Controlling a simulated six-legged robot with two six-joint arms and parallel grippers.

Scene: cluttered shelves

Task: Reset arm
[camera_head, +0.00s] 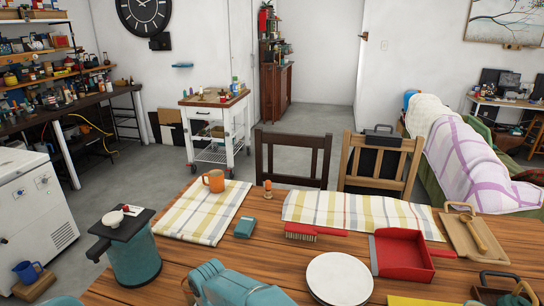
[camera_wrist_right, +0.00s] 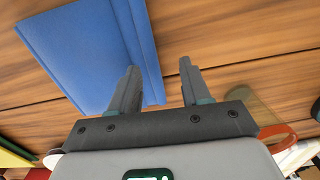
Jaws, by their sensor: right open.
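My right gripper (camera_wrist_right: 159,68) shows in the right wrist view. Its two dark fingers are spread apart with nothing held between them. Behind them is a wooden surface (camera_wrist_right: 250,40). A flat blue object (camera_wrist_right: 85,50), like a book or folder, lies on that surface, and the left finger in the picture overlaps its edge. I cannot tell whether the finger touches it. In the head view I cannot make out either gripper for certain. My left gripper does not show.
The wooden table (camera_head: 275,240) holds a red dustpan (camera_head: 402,256), a brush (camera_head: 300,231), white plates (camera_head: 340,279), an orange mug (camera_head: 213,181) and checkered cloths (camera_head: 203,212). Two chairs (camera_head: 293,146) stand behind it. A white cart (camera_head: 217,128) stands farther back, with open floor around it.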

